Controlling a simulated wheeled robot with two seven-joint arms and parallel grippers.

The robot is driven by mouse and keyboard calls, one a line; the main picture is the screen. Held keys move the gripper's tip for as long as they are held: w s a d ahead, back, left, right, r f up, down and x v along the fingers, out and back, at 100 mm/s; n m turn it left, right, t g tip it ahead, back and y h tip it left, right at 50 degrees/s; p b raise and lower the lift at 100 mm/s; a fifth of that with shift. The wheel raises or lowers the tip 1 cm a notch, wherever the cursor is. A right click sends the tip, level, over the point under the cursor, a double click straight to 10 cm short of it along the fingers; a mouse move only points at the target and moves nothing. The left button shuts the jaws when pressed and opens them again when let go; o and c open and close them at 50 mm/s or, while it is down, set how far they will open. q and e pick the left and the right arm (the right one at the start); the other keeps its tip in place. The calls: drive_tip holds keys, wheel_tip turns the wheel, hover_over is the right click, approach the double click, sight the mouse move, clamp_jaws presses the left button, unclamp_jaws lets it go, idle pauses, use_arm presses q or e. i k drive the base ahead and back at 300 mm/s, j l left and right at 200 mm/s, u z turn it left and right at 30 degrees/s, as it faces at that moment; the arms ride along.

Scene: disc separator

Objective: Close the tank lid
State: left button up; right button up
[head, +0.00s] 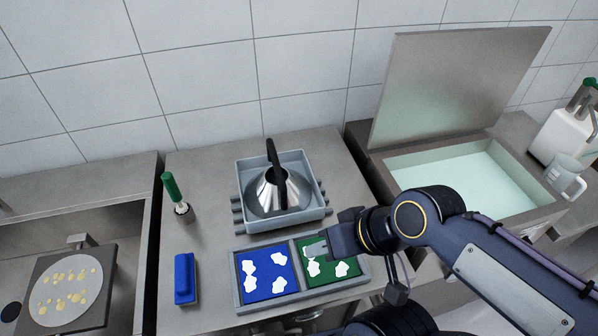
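The tank (547,206) stands at the right, a grey metal basin holding pale greenish liquid. Its flat grey metal lid (450,85) is raised at the back edge, tilted up and leaning back near the tiled wall. My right gripper (318,250) is over the green panel of the tray, to the left of the tank and well apart from the lid. Its fingers are small in view, and I cannot tell whether they are open or shut. My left gripper is not in view.
A tray with blue (268,274) and green (340,268) panels lies in front of a grey bin (290,158) holding a metal cone. A blue block (184,278) and green-handled tool (172,188) stand left. A white dispenser (562,135) and clear mug (566,177) stand right of the tank.

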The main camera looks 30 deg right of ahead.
sight(436, 83)
drive_tip(key=k+l+z, duration=0.2)
drive_tip(key=l+z, duration=0.15)
drive_tip(key=z, duration=0.15)
drive_tip(key=k+l+z, duration=0.1)
drive_tip(key=l+z, duration=0.25)
drive_tip(key=z, duration=0.15)
drive_tip(key=l+z, duration=0.5)
drive_tip(key=k+l, duration=0.1)
drive_tip(key=l, duration=0.25)
